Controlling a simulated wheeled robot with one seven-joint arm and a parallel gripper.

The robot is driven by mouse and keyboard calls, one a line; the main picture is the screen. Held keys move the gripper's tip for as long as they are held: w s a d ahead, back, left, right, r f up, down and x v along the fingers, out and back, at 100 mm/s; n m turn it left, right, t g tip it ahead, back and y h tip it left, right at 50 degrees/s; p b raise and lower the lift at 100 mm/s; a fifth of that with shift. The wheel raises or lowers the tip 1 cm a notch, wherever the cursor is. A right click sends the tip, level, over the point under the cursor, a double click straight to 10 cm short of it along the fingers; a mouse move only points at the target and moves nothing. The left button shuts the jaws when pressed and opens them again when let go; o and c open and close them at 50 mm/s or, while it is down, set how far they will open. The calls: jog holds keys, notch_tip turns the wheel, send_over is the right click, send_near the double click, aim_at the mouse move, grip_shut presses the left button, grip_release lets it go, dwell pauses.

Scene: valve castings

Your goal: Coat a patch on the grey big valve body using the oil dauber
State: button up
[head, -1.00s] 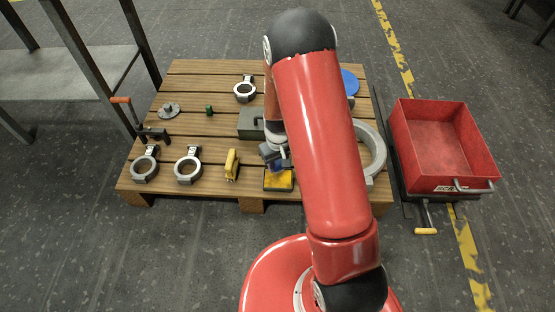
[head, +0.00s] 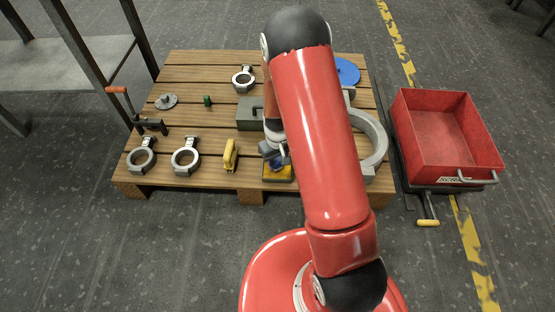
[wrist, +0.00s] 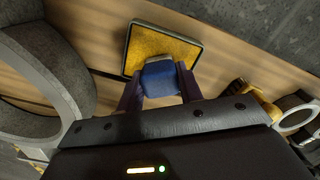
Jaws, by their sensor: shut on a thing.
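The oil dauber, a blue block (wrist: 160,78), is held between the fingers of my gripper (wrist: 158,92) in the wrist view. It overlaps the near edge of a square yellow pad in a dark tray (wrist: 190,66); I cannot tell whether it touches the pad. In the head view my gripper (head: 275,158) is over this tray (head: 270,180) at the pallet's front edge, partly behind my arm. The grey big valve body (head: 376,150) is a large ring lying at the pallet's right, partly hidden by my arm. Its curved rim fills the left of the wrist view (wrist: 55,75).
A red bin (head: 430,125) stands to the right. A metal table (head: 80,65) is at left.

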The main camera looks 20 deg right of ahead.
aim_at(277, 159)
jog(key=shift+f+b, duration=0.55)
dwell(1.6)
jog(key=shift+r, duration=0.1)
jog(key=shift+r+p, duration=2.25)
jog(key=shift+r, duration=1.15)
